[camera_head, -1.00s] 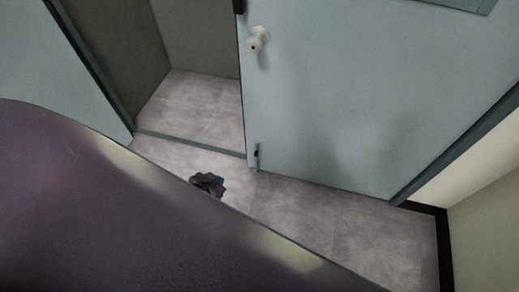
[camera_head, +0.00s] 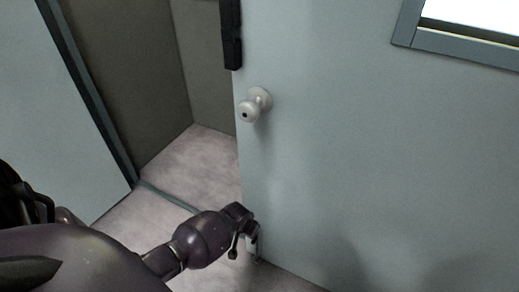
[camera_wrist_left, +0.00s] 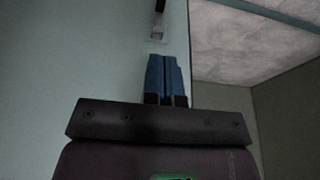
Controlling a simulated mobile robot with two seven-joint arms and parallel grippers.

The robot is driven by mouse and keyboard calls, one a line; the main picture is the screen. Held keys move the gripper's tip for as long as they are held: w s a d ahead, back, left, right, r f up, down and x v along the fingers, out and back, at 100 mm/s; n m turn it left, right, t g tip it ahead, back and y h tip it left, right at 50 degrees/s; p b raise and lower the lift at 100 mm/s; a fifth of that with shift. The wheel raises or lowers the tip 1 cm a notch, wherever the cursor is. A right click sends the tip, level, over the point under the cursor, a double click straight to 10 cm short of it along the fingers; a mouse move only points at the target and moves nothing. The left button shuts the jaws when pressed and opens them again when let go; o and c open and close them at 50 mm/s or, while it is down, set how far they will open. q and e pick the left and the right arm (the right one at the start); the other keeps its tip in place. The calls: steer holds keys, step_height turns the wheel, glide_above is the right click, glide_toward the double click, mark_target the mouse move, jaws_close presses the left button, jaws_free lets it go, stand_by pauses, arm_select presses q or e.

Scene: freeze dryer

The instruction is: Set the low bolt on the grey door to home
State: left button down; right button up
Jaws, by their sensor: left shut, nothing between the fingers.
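The grey door (camera_head: 350,150) stands ajar, with a pale round knob (camera_head: 255,105) near its free edge. The low bolt (camera_head: 254,246) is at the foot of that edge, mostly hidden behind my left gripper (camera_head: 249,222) in the head view. In the left wrist view the bolt (camera_wrist_left: 157,28) shows as a dark rod with a pale bracket, at the top of the picture against the door (camera_wrist_left: 80,60). My left gripper's blue fingers (camera_wrist_left: 167,62) are shut and empty, pointing at the bolt with a small gap. Its position setting cannot be told. My right gripper is not in view.
A dark block (camera_head: 231,35) sits on the door's free edge above the knob. The doorway to the left opens onto a grey tiled floor (camera_head: 200,160) with a low threshold strip (camera_head: 168,198). A window (camera_head: 470,20) is at the door's upper right.

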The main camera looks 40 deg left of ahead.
arm_select(q)
steer(key=shift+w, duration=0.15)
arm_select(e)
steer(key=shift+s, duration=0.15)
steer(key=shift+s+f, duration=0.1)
arm_select(q)
steer(key=b, duration=0.4)
glide_toward(253, 242)
steer(key=b+x, duration=0.2)
steer(key=x, duration=0.3)
steer(key=shift+w+f+b, duration=0.1)
steer(key=shift+f+b, duration=0.15)
steer(key=shift+b, duration=0.15)
steer(key=shift+b+x, duration=0.6)
steer(key=shift+x, duration=0.2)
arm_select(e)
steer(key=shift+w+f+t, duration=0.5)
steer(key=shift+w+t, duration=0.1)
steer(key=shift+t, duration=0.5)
